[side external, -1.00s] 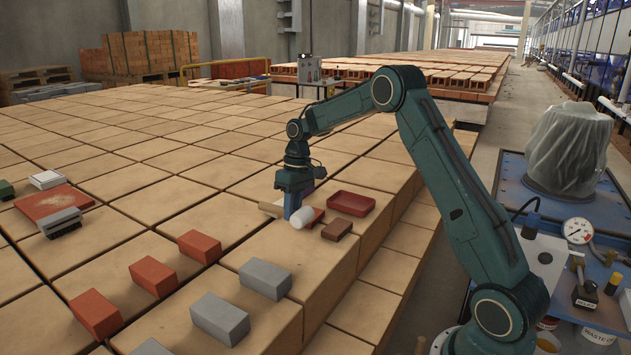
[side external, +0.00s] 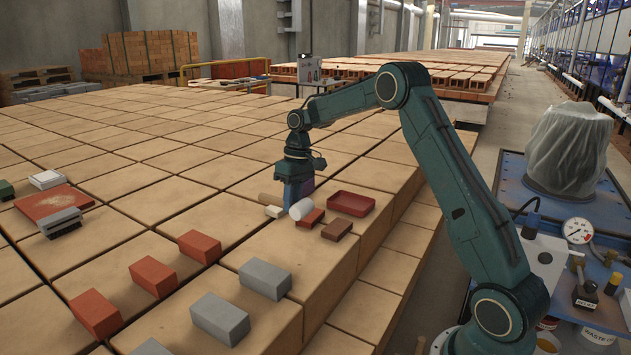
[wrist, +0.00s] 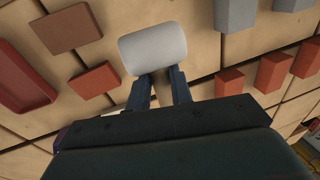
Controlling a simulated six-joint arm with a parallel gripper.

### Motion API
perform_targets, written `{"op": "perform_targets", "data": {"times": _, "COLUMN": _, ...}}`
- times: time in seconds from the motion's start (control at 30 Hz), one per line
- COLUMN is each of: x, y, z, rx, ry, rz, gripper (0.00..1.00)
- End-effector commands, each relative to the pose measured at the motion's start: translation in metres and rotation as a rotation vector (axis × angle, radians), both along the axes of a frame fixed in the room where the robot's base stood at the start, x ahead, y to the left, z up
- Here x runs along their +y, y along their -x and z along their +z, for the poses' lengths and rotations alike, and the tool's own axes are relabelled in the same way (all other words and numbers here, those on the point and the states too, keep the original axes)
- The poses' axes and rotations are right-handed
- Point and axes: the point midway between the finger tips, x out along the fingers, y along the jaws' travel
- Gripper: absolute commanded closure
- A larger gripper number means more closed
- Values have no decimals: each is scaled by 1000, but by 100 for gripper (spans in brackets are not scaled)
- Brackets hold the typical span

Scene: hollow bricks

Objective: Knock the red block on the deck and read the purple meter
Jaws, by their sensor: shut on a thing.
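My gripper (side external: 293,200) is shut on a mallet with a pale cylindrical head (side external: 302,209) and a tan handle (side external: 268,199), above the brick deck (side external: 290,250). A small red block (side external: 311,218) lies right of the head and also shows in the wrist view (wrist: 94,80). Three larger red blocks (side external: 200,247) stand in a row at lower left. A purple patch (side external: 307,186) shows beside my gripper; I cannot tell whether it is a meter or read it.
A red tray (side external: 351,204) and a brown block (side external: 337,230) lie right of my gripper. Grey blocks (side external: 265,278) stand in front. A white dial gauge (side external: 578,231) is on the blue bench at right.

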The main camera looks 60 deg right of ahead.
Motion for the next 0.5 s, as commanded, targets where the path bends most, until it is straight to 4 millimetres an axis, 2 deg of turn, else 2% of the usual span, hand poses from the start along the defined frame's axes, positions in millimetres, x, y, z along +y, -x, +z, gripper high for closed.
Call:
{"op": "perform_targets", "data": {"times": 0.27, "x": -31, "y": -14, "z": -3, "rx": -85, "ry": 7, "rz": -254, "gripper": 100}}
{"op": "perform_targets", "data": {"times": 0.5, "x": -87, "y": -30, "z": -4, "rx": -211, "ry": 61, "rz": -634, "gripper": 100}}
